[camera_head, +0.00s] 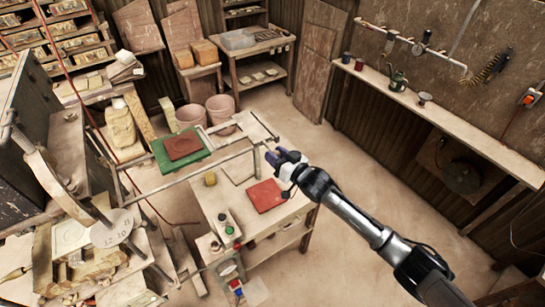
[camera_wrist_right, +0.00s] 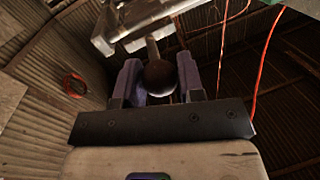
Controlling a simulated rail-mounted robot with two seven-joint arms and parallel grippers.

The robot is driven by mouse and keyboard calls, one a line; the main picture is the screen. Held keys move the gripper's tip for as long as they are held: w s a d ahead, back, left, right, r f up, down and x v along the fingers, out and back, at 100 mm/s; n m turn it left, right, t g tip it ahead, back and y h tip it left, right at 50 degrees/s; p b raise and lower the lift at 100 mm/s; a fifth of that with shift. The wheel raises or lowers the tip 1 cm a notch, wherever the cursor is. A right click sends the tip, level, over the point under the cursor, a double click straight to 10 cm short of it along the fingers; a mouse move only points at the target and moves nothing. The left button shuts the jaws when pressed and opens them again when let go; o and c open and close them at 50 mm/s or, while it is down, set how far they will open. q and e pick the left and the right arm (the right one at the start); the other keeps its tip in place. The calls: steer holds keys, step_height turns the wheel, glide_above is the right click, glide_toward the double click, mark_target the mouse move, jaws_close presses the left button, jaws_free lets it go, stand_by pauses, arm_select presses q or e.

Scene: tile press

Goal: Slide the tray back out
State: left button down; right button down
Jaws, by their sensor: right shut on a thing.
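The green tray (camera_head: 207,151) carries a red-brown clay slab (camera_head: 183,147) and sits on the pale metal slide rails (camera_head: 228,158), out to the right of the dark press (camera_head: 29,128). The rail frame reaches right toward my right gripper (camera_head: 284,157). In the right wrist view, my right gripper (camera_wrist_right: 158,78) has its two purple fingers shut on either side of a dark round handle knob (camera_wrist_right: 160,75). The knob's stem runs up to a pale metal bar (camera_wrist_right: 135,22). A green edge, likely the tray, shows at the top right. My left gripper is out of view.
Pink buckets (camera_head: 220,108) stand behind the rails. Open floor lies to the right, before the wall bench (camera_head: 440,118).

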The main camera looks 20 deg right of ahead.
steer(key=shift+d, duration=0.3)
steer(key=shift+w, duration=0.1)
steer(key=shift+d, duration=0.15)
steer(key=c, duration=1.1)
jaws_free()
steer(key=o, duration=0.3)
steer(key=shift+o, duration=0.2)
